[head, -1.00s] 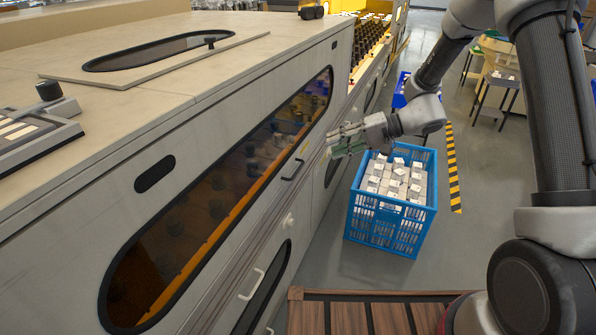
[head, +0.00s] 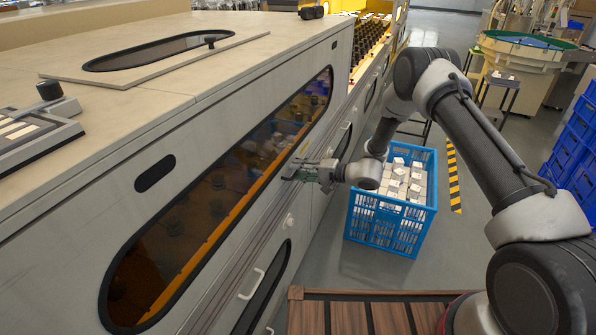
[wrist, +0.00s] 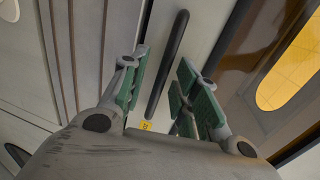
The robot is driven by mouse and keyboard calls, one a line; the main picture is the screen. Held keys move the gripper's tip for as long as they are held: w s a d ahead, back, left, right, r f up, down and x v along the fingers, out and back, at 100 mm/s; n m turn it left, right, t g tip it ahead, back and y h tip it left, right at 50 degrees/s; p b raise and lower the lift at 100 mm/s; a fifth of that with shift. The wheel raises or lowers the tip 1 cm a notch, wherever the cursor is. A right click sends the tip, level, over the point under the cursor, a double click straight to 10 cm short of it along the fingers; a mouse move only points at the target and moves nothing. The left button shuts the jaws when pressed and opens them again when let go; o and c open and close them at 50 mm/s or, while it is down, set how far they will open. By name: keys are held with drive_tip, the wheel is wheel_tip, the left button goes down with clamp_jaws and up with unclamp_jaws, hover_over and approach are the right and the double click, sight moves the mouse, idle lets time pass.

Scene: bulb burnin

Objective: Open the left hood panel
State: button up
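The hood panel (head: 220,195) on the machine's side is closed. It is grey with a long, rounded, dark see-through window; the window also shows in the wrist view (wrist: 285,75). Its black bar handle (wrist: 167,65) stands out in the wrist view, slanting between the two finger lines. My gripper (head: 290,172) is at the panel's lower edge in the head view and covers the handle there. In the wrist view my gripper (wrist: 160,85) has its green-padded fingers apart, one on each side of the handle. I see a gap on both sides, so it is not gripped.
A blue crate (head: 385,233) full of small white boxes stands on the floor below my arm. Lower panels with a pale handle (head: 252,284) are under the hood. A wooden slatted surface (head: 350,294) is in front. Blue crates (head: 575,150) stack at the right.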

drive_tip(key=shift+a, duration=0.35)
clamp_jaws()
drive_tip(key=shift+d, duration=0.1)
